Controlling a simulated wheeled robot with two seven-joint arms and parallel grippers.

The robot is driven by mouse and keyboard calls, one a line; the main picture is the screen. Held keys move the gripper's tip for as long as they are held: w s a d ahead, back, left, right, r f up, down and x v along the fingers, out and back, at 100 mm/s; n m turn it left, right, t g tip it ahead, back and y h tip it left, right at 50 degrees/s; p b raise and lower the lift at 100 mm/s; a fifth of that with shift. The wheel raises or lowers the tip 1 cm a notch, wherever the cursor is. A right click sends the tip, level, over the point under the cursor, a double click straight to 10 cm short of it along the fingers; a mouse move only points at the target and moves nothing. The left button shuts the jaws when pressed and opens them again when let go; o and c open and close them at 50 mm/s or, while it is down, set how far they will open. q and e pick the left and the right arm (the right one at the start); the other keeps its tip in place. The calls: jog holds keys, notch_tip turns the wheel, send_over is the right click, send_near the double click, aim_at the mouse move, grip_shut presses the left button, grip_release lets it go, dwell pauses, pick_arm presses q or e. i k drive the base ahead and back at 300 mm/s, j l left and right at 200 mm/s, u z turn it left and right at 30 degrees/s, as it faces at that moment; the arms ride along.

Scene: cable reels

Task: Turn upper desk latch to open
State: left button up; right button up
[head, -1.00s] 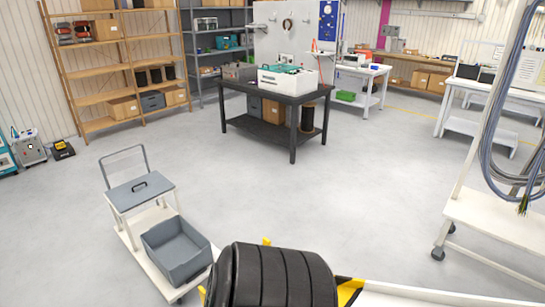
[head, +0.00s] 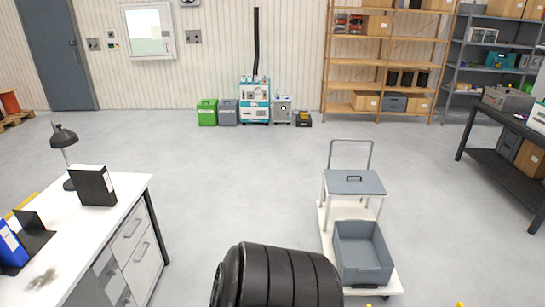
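The white desk (head: 112,193) is at the left in the head view, seen from above and to the side. Its front has white drawers with grey bar handles. The upper handle (head: 132,228) is near the desk top, with a lower handle (head: 140,252) under it. Grey panels with another handle sit to their left. No separate latch can be told apart at this size. The drawers look shut. Neither of my grippers is in view.
A black binder (head: 95,186), a lamp (head: 63,138) and a blue folder (head: 12,243) stand on the desk. A trolley (head: 393,283) with a grey bin (head: 362,250) stands to the right. Open floor (head: 240,180) lies between desk and trolley.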

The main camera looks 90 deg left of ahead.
aim_at(110, 271)
jog(key=u, duration=3.75)
jog(key=i+u, duration=0.25)
jog(key=i+l+u, duration=0.3)
jog(key=i+j, duration=0.05)
jog(key=j, duration=0.05)
